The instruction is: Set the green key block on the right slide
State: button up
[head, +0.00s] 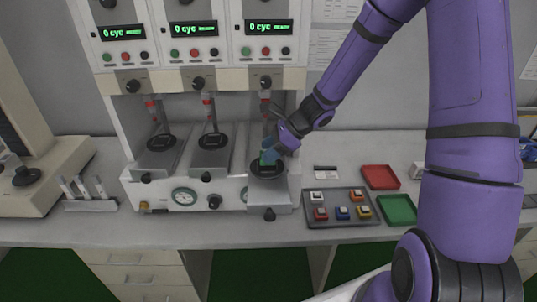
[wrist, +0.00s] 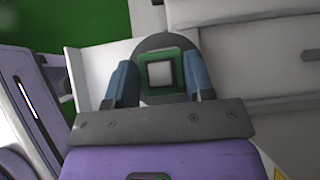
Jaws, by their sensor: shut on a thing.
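The green key block (wrist: 147,56), with a pale square key on top, sits between the blue fingers of my gripper (wrist: 161,84) in the wrist view. The fingers touch it on both sides. In the head view my gripper (head: 269,157) is over the dark round plate (head: 267,172) of the right slide (head: 272,197), at the rightmost test station. The block shows there as a small green patch (head: 268,160) between the fingers. It is at or just above the plate; I cannot tell whether it touches.
The left slide (head: 158,155) and middle slide (head: 212,153) have bare dark plates. Hanging plunger rods are close above each slide. A grey tray (head: 342,222) holds several key blocks to the right. A red tray (head: 380,177) and a green tray (head: 397,209) lie beside it.

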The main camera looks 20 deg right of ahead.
jog(key=shift+f, duration=0.9)
jog(key=shift+f, duration=0.15)
jog(key=o, duration=0.9)
jog(key=shift+o, duration=0.2)
